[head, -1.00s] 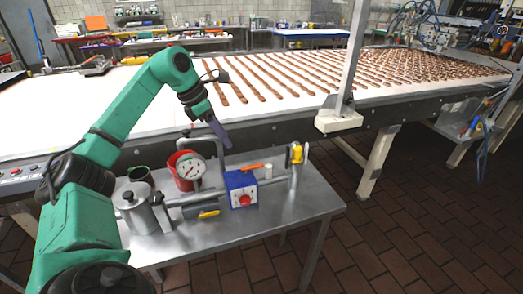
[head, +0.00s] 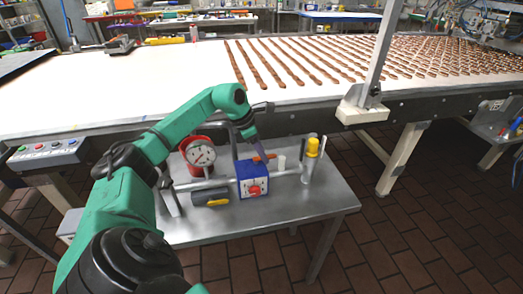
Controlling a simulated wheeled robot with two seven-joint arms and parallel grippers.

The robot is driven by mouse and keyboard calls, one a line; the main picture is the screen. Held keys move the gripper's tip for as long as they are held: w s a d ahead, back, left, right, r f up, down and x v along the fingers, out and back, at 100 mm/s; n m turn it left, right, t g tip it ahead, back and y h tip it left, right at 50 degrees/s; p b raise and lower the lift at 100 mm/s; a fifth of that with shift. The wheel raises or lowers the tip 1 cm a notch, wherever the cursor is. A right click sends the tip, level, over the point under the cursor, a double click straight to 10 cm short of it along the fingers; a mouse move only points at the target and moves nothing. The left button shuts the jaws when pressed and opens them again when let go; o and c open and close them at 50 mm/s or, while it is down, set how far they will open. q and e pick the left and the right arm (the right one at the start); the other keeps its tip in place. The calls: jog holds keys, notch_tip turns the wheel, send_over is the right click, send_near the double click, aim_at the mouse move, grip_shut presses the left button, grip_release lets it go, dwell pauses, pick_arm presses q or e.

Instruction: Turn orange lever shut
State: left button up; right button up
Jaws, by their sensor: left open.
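The orange lever (head: 270,156) lies near level just above and behind the blue box (head: 244,187) on the steel table, and its left part is partly hidden by my gripper. My left gripper (head: 261,153) points down over the lever, by the back of the blue box. It is open; I cannot tell whether it touches the lever or whether the lever is between its fingers. A pipe (head: 284,173) runs along the table past the box. My right gripper is not in view.
A round gauge (head: 201,155) stands by a red container (head: 191,143) left of the box. A yellow-topped fitting (head: 312,148) stands to the right. A grey cylinder (head: 208,197) lies in front. The conveyor (head: 130,90) runs behind; the table's front right is clear.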

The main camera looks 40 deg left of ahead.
pick_arm(q)
jog(key=shift+c, duration=0.3)
jog(key=shift+w, duration=0.1)
grip_shut()
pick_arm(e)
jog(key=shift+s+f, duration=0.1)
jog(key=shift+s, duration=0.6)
